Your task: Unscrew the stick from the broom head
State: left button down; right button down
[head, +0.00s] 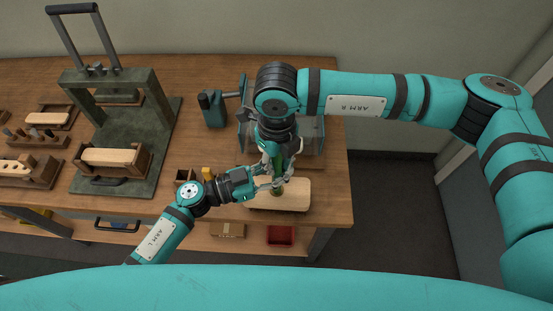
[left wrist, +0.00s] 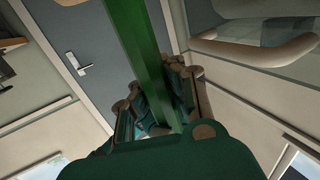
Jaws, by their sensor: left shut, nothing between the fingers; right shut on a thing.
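The broom head (head: 297,196), a pale wooden block, lies flat near the front right edge of the workbench. The green stick (head: 277,190) stands up from it, mostly hidden by my arms. My right gripper (head: 279,172) points down from above and is shut on the stick. My left gripper (head: 262,183) reaches in from the left, just beside the stick, shut with nothing held. In the left wrist view, the stick (left wrist: 137,45) runs long and green past the fingers of my left gripper (left wrist: 160,105). Whether they touch it cannot be told. The joint at the block is hidden.
A grey-green press frame (head: 155,100) with a tall handle stands at the left of the bench (head: 190,75), a wooden block in its tray. Wooden holders with brush parts lie further left. A grey machine (head: 308,135) stands behind the broom head. A red bin (head: 281,235) sits below.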

jog(key=n, duration=0.7)
jog(key=shift+d, duration=0.1)
jog(key=n, duration=0.4)
jog(key=shift+w, duration=0.1)
jog(key=n, duration=0.3)
jog(key=shift+n, duration=0.3)
jog(key=c, duration=1.2)
grip_release()
jog(key=shift+r, duration=0.1)
